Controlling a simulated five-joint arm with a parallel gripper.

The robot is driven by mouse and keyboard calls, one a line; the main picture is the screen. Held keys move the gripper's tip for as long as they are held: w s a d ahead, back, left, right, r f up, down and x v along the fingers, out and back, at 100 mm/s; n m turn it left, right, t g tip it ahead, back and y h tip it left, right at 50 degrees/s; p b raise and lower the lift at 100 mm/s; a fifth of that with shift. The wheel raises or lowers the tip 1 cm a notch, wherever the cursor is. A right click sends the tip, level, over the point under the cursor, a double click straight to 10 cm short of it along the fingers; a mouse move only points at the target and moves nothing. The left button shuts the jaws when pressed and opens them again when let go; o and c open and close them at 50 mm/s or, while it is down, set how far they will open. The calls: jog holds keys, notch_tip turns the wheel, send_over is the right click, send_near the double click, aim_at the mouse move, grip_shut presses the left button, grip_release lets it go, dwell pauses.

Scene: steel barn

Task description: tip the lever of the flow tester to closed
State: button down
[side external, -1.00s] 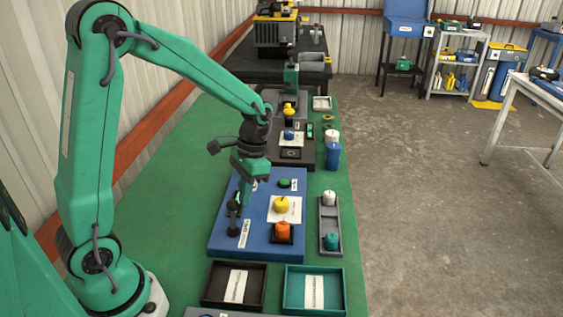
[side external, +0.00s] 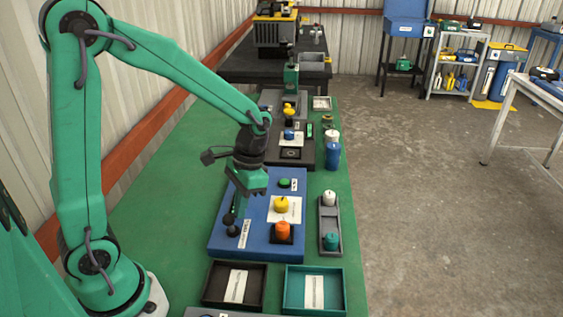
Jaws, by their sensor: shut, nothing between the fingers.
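The blue panel (side external: 218,243) on the green bench is probably the flow tester; its label is too small to read. At its left side is a dark lever with a black ball end (side external: 228,218), close to a round black base (side external: 233,231). My gripper (side external: 241,210) is shut and empty, pointing down over the panel's left part. Its fingertips are right beside the lever's ball end; whether they touch it I cannot tell. The panel also carries a green button (side external: 284,183), a yellow knob (side external: 281,204) on a white plate, and an orange knob (side external: 283,229).
A grey tray (side external: 329,214) with a white piece and a teal piece lies to the right. A black tray (side external: 209,293) and a teal tray (side external: 340,290) lie in front. A dark device (side external: 306,154) stands behind. The bench left of the panel is clear.

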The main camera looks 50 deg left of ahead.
jog(key=shift+s+d+f, duration=0.2)
jog(key=shift+s+d, duration=0.45)
jog(key=shift+s, duration=0.1)
jog(key=shift+w+a+f, duration=0.1)
jog(key=shift+f, duration=0.05)
jog(key=shift+w+a+f, duration=0.25)
jog(key=shift+w+a, duration=0.15)
jog(key=shift+a, duration=0.05)
jog(key=shift+w, duration=0.15)
dwell(0.3)
